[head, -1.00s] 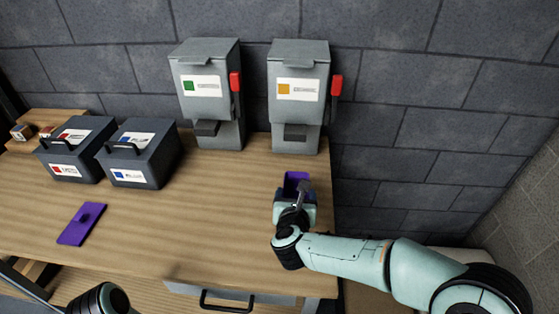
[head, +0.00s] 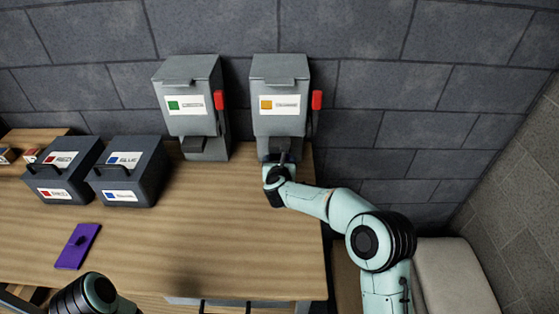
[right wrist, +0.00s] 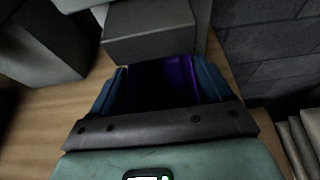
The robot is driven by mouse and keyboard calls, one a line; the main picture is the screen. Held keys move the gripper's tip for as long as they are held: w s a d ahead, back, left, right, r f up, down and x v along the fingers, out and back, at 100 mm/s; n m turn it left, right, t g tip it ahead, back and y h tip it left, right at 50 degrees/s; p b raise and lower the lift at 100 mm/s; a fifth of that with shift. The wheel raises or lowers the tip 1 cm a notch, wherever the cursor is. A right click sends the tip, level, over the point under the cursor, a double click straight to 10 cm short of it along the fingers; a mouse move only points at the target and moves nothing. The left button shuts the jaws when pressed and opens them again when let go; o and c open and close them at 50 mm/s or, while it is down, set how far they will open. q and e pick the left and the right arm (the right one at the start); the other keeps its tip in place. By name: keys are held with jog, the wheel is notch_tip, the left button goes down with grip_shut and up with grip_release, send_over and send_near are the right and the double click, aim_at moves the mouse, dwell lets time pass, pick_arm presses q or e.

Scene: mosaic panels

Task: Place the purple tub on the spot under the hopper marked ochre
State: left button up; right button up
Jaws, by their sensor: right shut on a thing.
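The hopper with the ochre label (head: 280,122) stands at the back right of the bench against the wall. My right gripper (head: 279,166) is at its foot, just in front of it. In the right wrist view the gripper is shut on the purple tub (right wrist: 178,75), whose dark, open inside shows just below the hopper's grey spout (right wrist: 150,38). In the head view my wrist and the hopper hide the tub, and the marked spot is hidden too. I cannot tell whether the tub touches the bench. Only a link of my left arm shows, at the bottom left.
The hopper with the green label (head: 188,118) stands to the left. Two dark bins with handles, labelled red (head: 62,172) and blue (head: 130,172), stand further left. A purple lid-like plate (head: 78,246) lies at the front left. The bench's middle (head: 190,240) is clear.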

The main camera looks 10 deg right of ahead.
jog(key=shift+w+d, duration=0.1)
jog(key=shift+w, duration=0.25)
jog(key=shift+w+d+r+p, duration=0.1)
jog(key=shift+w+p, duration=0.25)
notch_tip(320, 180, down, 3)
jog(key=shift+s+f, duration=0.1)
jog(key=shift+s, duration=0.05)
jog(key=shift+f, duration=0.25)
pick_arm(q)
jog(key=shift+w+r, duration=0.4)
jog(key=shift+r, duration=0.15)
pick_arm(e)
jog(key=shift+f, duration=0.25)
jog(key=o, duration=1.1)
jog(key=shift+r, duration=0.1)
pick_arm(q)
jog(key=shift+s+f, duration=0.15)
pick_arm(e)
jog(key=shift+s, duration=0.1)
